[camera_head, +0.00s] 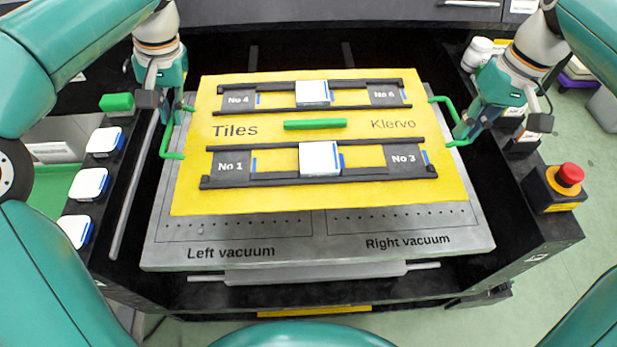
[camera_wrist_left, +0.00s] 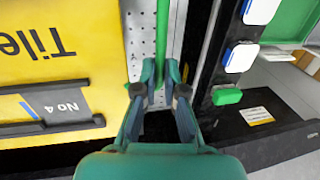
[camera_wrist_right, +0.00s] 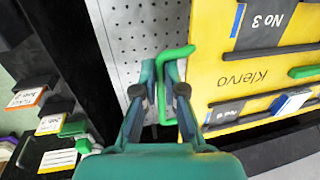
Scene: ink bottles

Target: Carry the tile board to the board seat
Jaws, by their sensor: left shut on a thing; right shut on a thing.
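The yellow tile board (camera_head: 275,134), marked Tiles and Klervo, lies over the grey perforated plate labelled Left vacuum and Right vacuum (camera_head: 320,228). Its dark racks carry two white tiles, one on the rear rack (camera_head: 312,92) and one on the front rack (camera_head: 320,158). My left gripper (camera_wrist_left: 160,72) is shut on the green handle at the board's left side (camera_head: 173,155). My right gripper (camera_wrist_right: 166,75) is shut on the green handle at its right side (camera_head: 458,143). I cannot tell whether the board touches the plate.
Several white tiles (camera_head: 88,184) and a green block (camera_head: 117,102) sit on a black ledge at the left. A red push button (camera_head: 569,174) on a yellow and black box is at the right. White containers (camera_head: 478,52) stand at the back right. The plate's front strip is bare.

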